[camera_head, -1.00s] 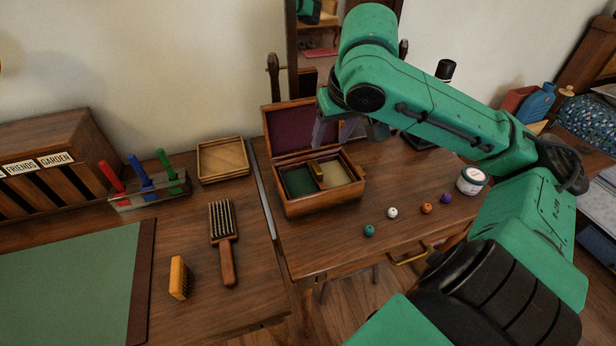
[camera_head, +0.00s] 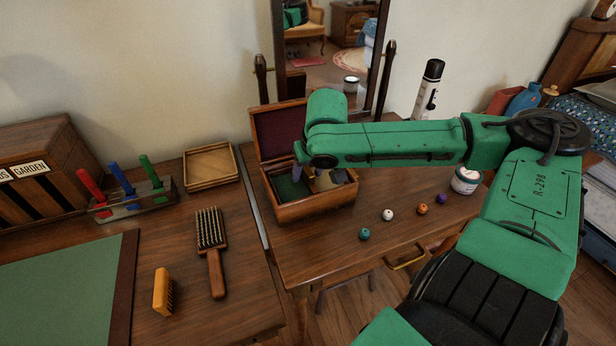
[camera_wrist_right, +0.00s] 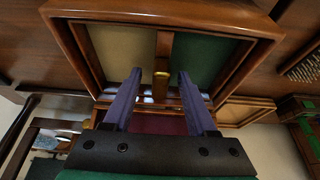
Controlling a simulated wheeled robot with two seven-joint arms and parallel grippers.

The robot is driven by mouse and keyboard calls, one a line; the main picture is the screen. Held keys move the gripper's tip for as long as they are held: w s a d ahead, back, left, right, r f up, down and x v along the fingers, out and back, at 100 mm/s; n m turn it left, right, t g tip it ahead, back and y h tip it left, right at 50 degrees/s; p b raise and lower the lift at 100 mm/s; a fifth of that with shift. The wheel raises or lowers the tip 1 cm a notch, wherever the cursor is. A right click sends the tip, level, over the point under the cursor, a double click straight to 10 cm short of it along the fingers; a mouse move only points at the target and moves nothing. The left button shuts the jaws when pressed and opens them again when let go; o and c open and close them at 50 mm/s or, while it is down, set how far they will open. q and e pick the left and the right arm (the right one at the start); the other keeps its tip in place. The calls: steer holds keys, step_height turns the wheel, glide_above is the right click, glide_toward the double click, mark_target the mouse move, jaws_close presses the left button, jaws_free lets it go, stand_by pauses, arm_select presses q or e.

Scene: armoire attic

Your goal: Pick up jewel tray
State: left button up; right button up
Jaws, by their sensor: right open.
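The jewel tray (camera_head: 290,189) sits inside an open wooden box (camera_head: 305,207). It has a green and a cream compartment, and the wrist view shows its wooden divider (camera_wrist_right: 163,48) with a small brass piece on it. My right gripper (camera_head: 312,168) points down over the box, its blue-purple fingers apart and empty. In the right wrist view the fingers (camera_wrist_right: 160,76) lie on either side of the divider's line. I cannot tell how far above the tray they are. My arm hides part of the tray in the head view. My left gripper is not in view.
The raised box lid (camera_head: 277,132) and a mirror (camera_head: 335,50) stand behind. Several small beads (camera_head: 388,215) and a white jar (camera_head: 465,180) lie to the right.

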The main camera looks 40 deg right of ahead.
jaws_close()
steer(key=shift+r, duration=0.15)
